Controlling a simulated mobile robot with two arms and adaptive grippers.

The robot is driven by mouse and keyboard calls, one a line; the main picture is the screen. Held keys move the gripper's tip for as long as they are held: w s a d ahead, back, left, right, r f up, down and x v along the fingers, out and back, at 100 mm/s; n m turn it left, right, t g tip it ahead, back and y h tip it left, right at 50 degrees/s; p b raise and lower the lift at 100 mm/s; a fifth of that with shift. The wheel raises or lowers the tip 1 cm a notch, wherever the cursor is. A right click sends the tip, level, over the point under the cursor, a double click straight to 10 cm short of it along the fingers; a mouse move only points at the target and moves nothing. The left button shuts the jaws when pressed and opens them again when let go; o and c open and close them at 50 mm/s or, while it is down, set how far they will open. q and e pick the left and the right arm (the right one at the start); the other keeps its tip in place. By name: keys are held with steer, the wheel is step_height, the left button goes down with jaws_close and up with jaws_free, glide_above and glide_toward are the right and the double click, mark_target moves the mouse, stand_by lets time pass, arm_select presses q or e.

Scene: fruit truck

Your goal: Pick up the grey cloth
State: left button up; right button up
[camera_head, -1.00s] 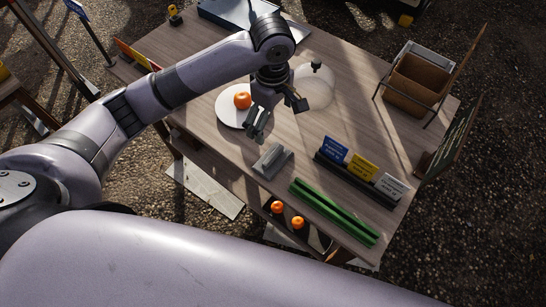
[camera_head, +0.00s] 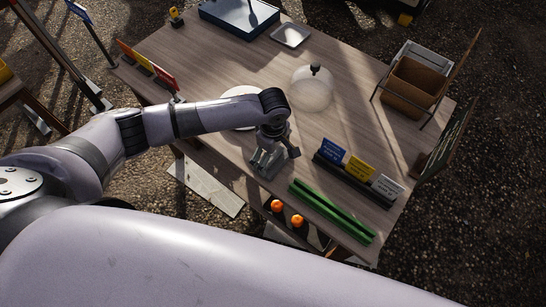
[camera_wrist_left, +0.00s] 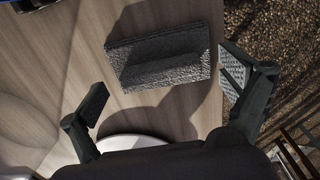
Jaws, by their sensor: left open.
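The folded grey cloth (camera_head: 268,172) lies near the front edge of the wooden table, partly hidden by my left gripper in the head view. In the left wrist view the cloth (camera_wrist_left: 160,58) shows as a textured grey block with a raised fold, lying ahead of the fingers. My left gripper (camera_head: 272,156) is right over the cloth, pointing down. In the left wrist view the open fingers (camera_wrist_left: 165,85) are wide apart with nothing between them. The cloth is not gripped. My right gripper is in neither view.
Green rails (camera_head: 333,211) and a holder with blue, yellow and white signs (camera_head: 358,168) stand right of the cloth. A white plate (camera_head: 240,91) is behind my left arm. A glass dome (camera_head: 312,92) stands farther back.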

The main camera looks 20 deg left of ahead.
arm_select(q)
steer(key=shift+f, duration=0.45)
steer(key=c, duration=1.2)
